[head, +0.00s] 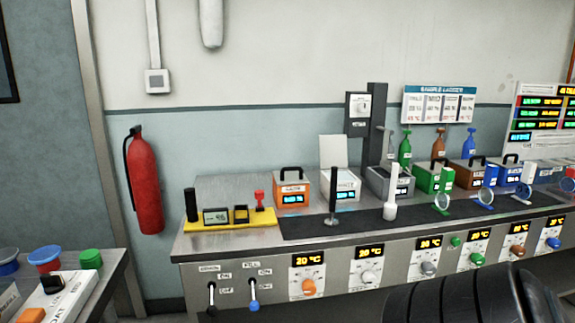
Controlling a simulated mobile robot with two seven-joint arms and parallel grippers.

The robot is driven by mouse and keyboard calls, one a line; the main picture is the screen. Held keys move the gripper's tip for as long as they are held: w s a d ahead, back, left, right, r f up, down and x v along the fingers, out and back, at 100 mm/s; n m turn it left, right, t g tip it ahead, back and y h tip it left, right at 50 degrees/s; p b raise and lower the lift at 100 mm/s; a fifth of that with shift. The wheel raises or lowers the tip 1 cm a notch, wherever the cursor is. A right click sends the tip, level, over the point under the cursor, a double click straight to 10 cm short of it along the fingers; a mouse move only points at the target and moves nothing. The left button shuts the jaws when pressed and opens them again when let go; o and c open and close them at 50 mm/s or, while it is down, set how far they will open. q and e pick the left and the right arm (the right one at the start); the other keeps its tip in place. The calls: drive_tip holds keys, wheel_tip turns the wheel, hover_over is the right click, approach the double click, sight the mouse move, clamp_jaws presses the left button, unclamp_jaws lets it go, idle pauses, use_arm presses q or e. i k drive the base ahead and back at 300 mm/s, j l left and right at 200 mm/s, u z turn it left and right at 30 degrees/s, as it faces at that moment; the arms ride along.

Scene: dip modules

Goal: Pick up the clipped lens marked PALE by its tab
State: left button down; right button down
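Several round lenses with coloured tabs lie or stand on the dark mat at the right of the bench. Neither of my grippers shows. A black ribbed part at the bottom right seems to be my own arm.
Coloured boxes, such as an orange one (291,188), line the bench behind the dark mat (300,228). A black upright (333,200) and a white one (390,200) stand on the mat. A yellow tray (232,226) is at left. A fire extinguisher (145,185) hangs on the wall.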

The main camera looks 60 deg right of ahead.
sight(523, 190)
drive_tip(key=l+z, duration=0.1)
drive_tip(key=z, duration=3.45)
drive_tip(key=i+l+z, duration=0.1)
drive_tip(key=i+z, duration=0.2)
drive_tip(key=i+l+z, duration=0.1)
drive_tip(key=z, duration=0.2)
drive_tip(key=i, duration=2.8)
drive_tip(key=i+u, duration=0.2)
drive_tip(key=i, duration=0.4)
drive_tip(key=i+l+u, duration=0.2)
drive_tip(key=i, duration=0.35)
